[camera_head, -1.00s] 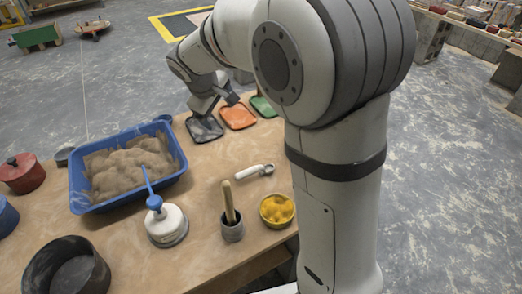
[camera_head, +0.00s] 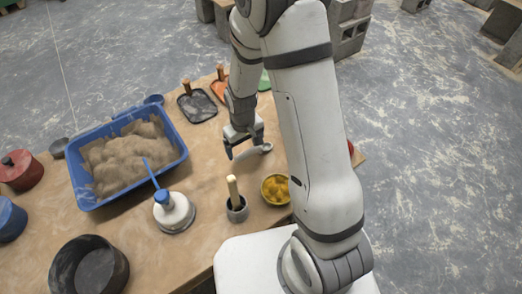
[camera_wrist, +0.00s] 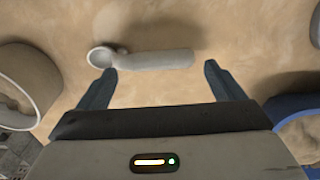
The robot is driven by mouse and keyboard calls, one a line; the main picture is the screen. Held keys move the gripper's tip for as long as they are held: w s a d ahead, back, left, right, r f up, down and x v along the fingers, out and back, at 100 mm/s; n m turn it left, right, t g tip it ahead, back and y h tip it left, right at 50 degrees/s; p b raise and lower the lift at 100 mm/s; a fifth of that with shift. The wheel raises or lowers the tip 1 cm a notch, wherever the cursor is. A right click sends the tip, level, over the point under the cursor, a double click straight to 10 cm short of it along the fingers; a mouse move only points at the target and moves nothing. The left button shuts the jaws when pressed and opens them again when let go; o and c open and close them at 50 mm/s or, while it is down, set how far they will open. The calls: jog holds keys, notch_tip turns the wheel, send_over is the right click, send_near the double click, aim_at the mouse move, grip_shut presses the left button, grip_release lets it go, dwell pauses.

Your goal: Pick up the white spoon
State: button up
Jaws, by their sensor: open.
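The white spoon (camera_head: 264,148) lies on the brown table, partly hidden by my gripper in the head view. In the wrist view the spoon (camera_wrist: 155,60) lies crosswise, its round end at the left and its handle to the right. My gripper (camera_head: 244,149) is low over the spoon, pointing down. In the wrist view my gripper (camera_wrist: 158,71) is open, one finger near the round end and the other just past the handle's end. Nothing is held. I cannot tell the exact height of the fingertips above the table.

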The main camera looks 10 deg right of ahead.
aim_at(245, 153)
notch_tip(245, 153, down, 5)
jog(key=b, duration=0.2)
jog(key=shift+s+r+b, duration=0.1)
jog(key=shift+b, duration=0.2)
jog(key=shift+r, duration=0.1)
jog(key=shift+c, duration=0.2)
jog(key=c, duration=1.3)
